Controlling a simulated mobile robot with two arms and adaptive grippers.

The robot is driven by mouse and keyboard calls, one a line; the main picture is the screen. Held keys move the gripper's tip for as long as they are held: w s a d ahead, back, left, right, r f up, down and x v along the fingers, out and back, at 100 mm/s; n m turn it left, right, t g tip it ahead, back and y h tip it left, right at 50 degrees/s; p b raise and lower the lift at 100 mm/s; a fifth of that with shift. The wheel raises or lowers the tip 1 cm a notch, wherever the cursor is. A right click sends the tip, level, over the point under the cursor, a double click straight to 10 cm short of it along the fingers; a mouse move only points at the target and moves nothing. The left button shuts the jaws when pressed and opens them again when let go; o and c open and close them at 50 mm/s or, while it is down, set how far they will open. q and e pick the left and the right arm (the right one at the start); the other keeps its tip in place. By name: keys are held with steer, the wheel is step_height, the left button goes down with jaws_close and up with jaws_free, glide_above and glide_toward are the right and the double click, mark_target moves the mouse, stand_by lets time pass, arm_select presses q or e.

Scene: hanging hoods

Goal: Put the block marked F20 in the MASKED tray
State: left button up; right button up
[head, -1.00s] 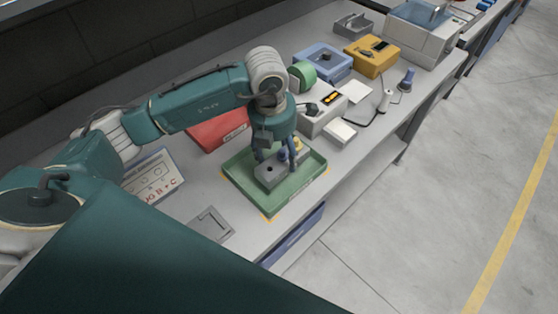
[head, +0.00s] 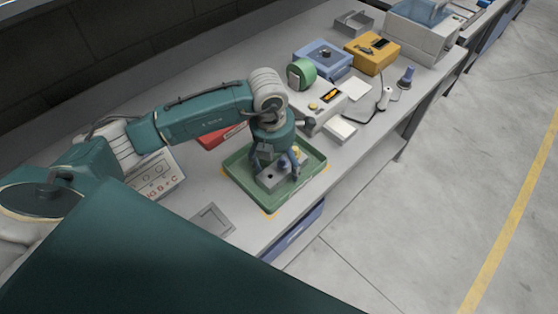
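A green tray (head: 243,194) sits on the bench with yellow corner marks around it. A grey block (head: 270,184) with a hole in its face lies in it, with a blue knob (head: 283,164) and a yellow piece (head: 298,155) by it. My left gripper (head: 279,168) points down into the tray, its fingers around the block's upper area. Whether they touch or grip anything is not clear. No F20 or MASKED marking is readable. A red tray (head: 219,138) lies behind, partly hidden by my arm. My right gripper is not in view.
A lettered sign board (head: 158,178) and a flat grey plate (head: 211,221) lie left of the green tray. A white box (head: 318,107), green roll (head: 302,73), blue box (head: 322,58) and yellow box (head: 373,53) stand farther back. The bench's front edge is close to the tray.

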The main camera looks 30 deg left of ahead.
mark_target(276, 167)
arm_select(q)
steer(key=shift+r, duration=0.4)
step_height(276, 167, up, 11)
steer(key=s+b, duration=0.1)
steer(key=b, duration=0.2)
steer(key=shift+s+a+r, duration=0.2)
steer(key=shift+a, duration=0.05)
steer(key=shift+f, duration=0.1)
